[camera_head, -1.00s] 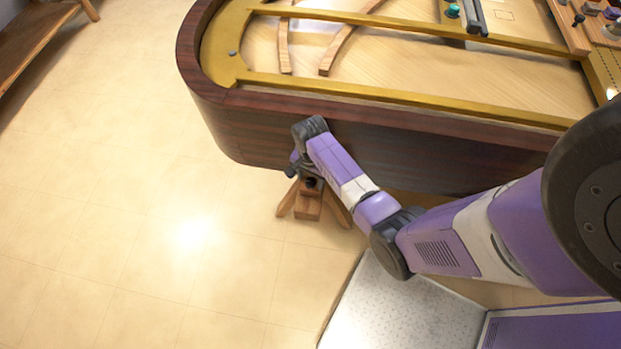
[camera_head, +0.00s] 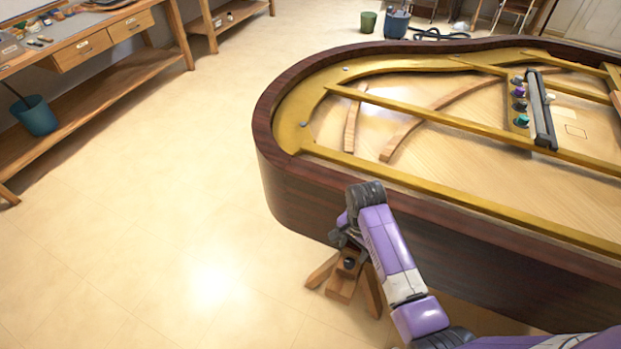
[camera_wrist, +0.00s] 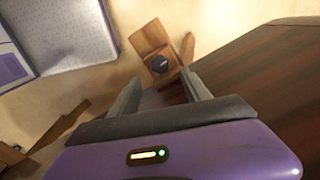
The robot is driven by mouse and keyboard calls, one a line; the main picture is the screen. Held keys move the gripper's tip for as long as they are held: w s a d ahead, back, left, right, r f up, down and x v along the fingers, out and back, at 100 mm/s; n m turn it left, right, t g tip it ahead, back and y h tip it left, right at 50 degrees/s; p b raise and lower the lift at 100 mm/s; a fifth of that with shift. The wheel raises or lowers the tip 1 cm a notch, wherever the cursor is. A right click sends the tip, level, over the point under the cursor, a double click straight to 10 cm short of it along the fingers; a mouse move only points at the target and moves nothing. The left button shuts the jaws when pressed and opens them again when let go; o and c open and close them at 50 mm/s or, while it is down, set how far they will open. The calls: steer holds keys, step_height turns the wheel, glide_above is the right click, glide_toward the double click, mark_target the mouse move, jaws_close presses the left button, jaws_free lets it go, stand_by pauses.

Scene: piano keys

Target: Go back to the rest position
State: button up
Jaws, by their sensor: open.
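My gripper (camera_wrist: 163,88) shows in the wrist view with its two grey fingers apart and nothing between them. In the head view my gripper (camera_head: 342,238) hangs low beside the dark wooden side of the piano (camera_head: 312,203), small and partly hidden by my wrist. A wooden stand (camera_head: 344,284) with splayed feet is on the floor just below it. In the wrist view that stand (camera_wrist: 152,40) with a dark round knob lies beyond the fingertips. I cannot tell whether the gripper touches the piano side.
The open piano body shows a gold frame (camera_head: 445,118) and a dark bar with coloured knobs (camera_head: 541,108). A wooden workbench (camera_head: 95,75) with a teal bucket (camera_head: 35,115) stands at upper left. The tiled floor (camera_head: 170,215) to the left is clear.

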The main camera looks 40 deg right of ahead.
steer(key=s+a+f+n+t+h+b, duration=0.2)
steer(key=s+a+n+t, duration=0.5)
steer(key=a, duration=0.5)
steer(key=s+a+r+n+t+b, duration=0.1)
steer(key=s+a+r+n+t, duration=0.1)
steer(key=r, duration=0.6)
steer(key=s+a+r+n+t+y+b, duration=0.1)
steer(key=s+a+r+n+t, duration=0.2)
steer(key=r, duration=0.6)
steer(key=s+a+r+n+t+y+b, duration=0.1)
steer(key=s+a+r+n+t, duration=0.1)
steer(key=s+r+n, duration=0.3)
step_height(320, 180, up, 4)
steer(key=shift+s+a+r+n+t, duration=0.15)
steer(key=shift+s+a+n+t, duration=0.25)
steer(key=shift+s+a, duration=0.45)
steer(key=shift+s+d, duration=0.15)
steer(key=shift+d, duration=0.05)
